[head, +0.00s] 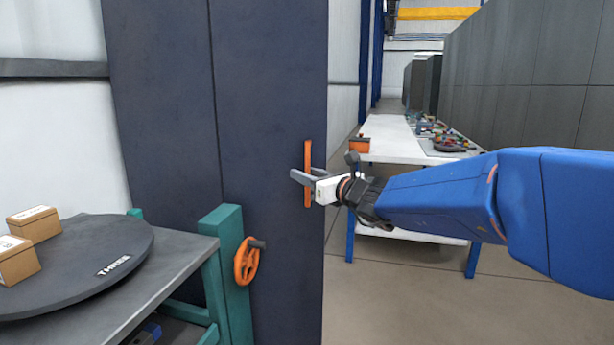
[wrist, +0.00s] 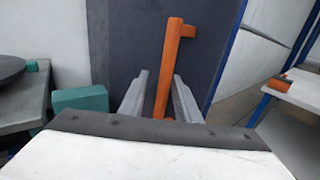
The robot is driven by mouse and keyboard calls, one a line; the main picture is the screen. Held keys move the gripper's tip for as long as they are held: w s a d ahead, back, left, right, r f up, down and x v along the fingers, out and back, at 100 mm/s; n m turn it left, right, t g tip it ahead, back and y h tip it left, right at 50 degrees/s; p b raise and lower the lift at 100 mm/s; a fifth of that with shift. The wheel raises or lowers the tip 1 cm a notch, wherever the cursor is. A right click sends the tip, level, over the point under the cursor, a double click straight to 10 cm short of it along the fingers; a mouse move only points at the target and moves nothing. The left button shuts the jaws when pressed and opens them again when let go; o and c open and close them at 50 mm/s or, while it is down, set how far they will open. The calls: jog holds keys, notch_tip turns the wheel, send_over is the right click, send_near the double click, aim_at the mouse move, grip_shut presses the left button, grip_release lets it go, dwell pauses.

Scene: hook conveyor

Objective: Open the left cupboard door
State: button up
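The dark navy cupboard door (head: 265,110) stands upright in the head view, with a vertical seam to its left. It fills the middle of the wrist view (wrist: 120,60). A vertical orange bar handle (head: 308,154) is near its right edge. The handle also shows in the wrist view (wrist: 171,50). My gripper (head: 300,178) is at the handle. In the wrist view, its two grey fingers (wrist: 160,90) are spread, one on each side of the bar. A gap shows on the left; contact on the right cannot be told. The handle's lower end is partly hidden.
A grey table (head: 185,255) with a dark turntable (head: 85,260), small boxes (head: 34,222) and a teal post with an orange handwheel (head: 246,262) stands at the left, close before the cupboard. A white bench (head: 395,140) with parts is at the right. Floor between is clear.

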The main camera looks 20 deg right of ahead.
jog(key=v, duration=1.7)
jog(key=shift+s, duration=0.15)
jog(key=shift+d, duration=0.15)
jog(key=s+a+f+n+g+y, duration=0.1)
jog(key=s+a+f+n+g, duration=0.3)
jog(key=a+f+n, duration=0.3)
jog(key=s+a+f+n+g, duration=0.4)
jog(key=s+f+n+g, duration=0.1)
jog(key=f+n, duration=0.35)
jog(key=s+d+f+n+g+h, duration=0.3)
jog(key=s+d+f+n+h, duration=0.3)
jog(key=n, duration=1.1)
notch_tip(320, 180, down, 3)
jog(key=s, duration=0.3)
jog(key=shift+d+r, duration=0.2)
jog(key=shift+d, duration=0.15)
